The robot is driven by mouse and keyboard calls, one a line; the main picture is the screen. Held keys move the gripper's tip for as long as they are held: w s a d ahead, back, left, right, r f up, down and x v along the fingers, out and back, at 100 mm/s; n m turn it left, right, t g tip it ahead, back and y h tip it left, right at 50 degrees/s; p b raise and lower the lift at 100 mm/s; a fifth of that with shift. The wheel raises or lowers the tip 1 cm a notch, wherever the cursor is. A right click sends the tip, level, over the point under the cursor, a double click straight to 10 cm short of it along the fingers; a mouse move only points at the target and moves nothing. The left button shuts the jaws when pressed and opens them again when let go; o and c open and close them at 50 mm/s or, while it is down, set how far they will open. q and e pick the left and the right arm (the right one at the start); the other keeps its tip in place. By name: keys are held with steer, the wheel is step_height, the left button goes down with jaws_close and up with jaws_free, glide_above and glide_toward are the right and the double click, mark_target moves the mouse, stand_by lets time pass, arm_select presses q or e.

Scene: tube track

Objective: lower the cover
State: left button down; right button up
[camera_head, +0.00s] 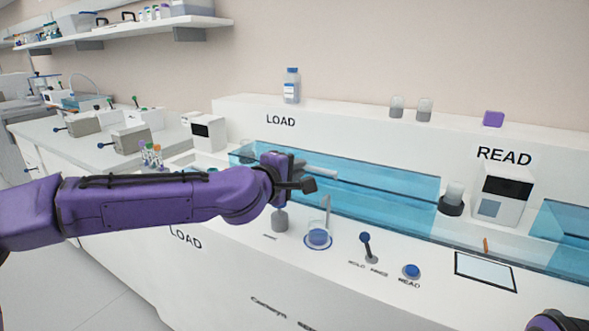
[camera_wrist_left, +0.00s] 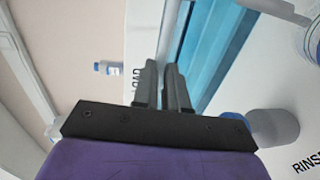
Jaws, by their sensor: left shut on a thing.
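The cover appears to be the clear blue panel (camera_head: 385,192) along the long channel between LOAD and READ; its blue surface also shows in the left wrist view (camera_wrist_left: 222,45). My left gripper (camera_head: 300,182) is over the LOAD end of the channel. Its fingers (camera_wrist_left: 163,85) are close together on a light grey bar (camera_head: 320,172). The bar runs beside the blue panel, and its far part shows beyond the fingers in the left wrist view (camera_wrist_left: 172,35). The gripped part is hidden by the fingers. Part of my right arm shows at the bottom right corner, without its fingertips.
In front of the channel stand a grey cylinder (camera_head: 279,222), a glass beaker (camera_head: 318,238), a lever with a blue knob (camera_head: 366,245) and a blue READ button (camera_head: 411,271). A white reader box (camera_head: 502,197) stands at right. A blue-capped bottle (camera_head: 291,87) is on the back ledge.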

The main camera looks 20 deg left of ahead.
arm_select(q)
step_height(320, 180, down, 2)
steer(key=shift+s+d+f+g, duration=0.1)
steer(key=shift+g, duration=0.3)
steer(key=c, duration=1.4)
jaws_free()
steer(key=shift+c, duration=0.2)
steer(key=shift+s, duration=0.1)
steer(key=p+v, duration=0.1)
steer(key=v, duration=0.9)
steer(key=shift+s+r+p, duration=0.3)
steer(key=shift+r+p, duration=0.1)
